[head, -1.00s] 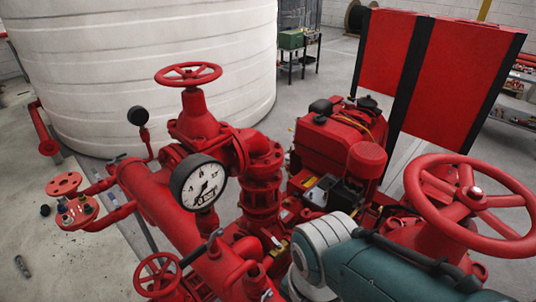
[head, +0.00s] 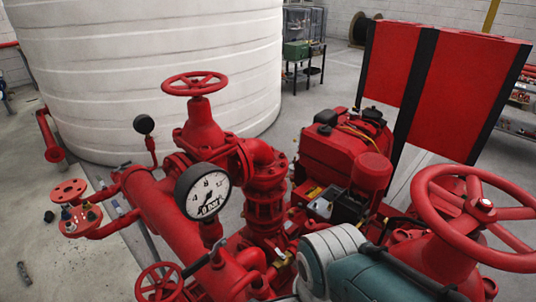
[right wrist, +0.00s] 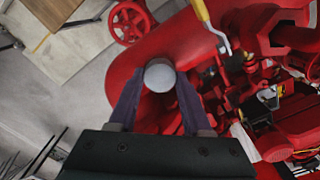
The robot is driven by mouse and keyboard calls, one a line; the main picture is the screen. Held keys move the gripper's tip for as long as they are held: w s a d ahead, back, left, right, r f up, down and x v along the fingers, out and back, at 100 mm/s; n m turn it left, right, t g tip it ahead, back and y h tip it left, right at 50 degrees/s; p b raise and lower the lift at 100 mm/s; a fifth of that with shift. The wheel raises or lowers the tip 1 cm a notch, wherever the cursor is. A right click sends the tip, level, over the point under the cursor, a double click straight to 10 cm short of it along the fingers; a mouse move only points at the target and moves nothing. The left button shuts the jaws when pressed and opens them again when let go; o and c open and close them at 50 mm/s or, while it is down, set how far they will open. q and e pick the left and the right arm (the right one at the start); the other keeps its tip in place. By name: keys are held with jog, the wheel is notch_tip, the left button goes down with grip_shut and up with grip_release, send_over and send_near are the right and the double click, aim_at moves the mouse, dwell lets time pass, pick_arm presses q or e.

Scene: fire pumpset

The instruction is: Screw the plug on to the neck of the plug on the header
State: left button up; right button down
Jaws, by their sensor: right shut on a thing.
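In the right wrist view a round grey plug (right wrist: 160,74) sits between the fingertips of my right gripper (right wrist: 158,85), which is shut on it. The red header pipe (right wrist: 125,72) lies beyond the plug in that view. The plug covers part of the red pipework behind it, so I cannot see the neck or tell whether the plug touches it. In the head view the header (head: 165,215) runs from the left toward the bottom middle. My right arm comes in from the lower right there, and its fingers are out of sight. My left gripper is in neither view.
A pressure gauge (head: 207,192), a small handwheel (head: 158,284) and a valve wheel (head: 194,83) stand up around the header. A large red wheel (head: 480,205) is at right beside my arm.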

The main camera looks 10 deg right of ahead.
jog(key=shift+m, duration=0.8)
jog(key=shift+f+m, duration=0.1)
jog(key=shift+m, duration=0.7)
jog(key=shift+a+m+b, duration=0.15)
jog(key=shift+m+b, duration=0.05)
jog(key=shift+m, duration=0.55)
jog(key=shift+a+m+b, duration=0.15)
jog(key=shift+m, duration=0.6)
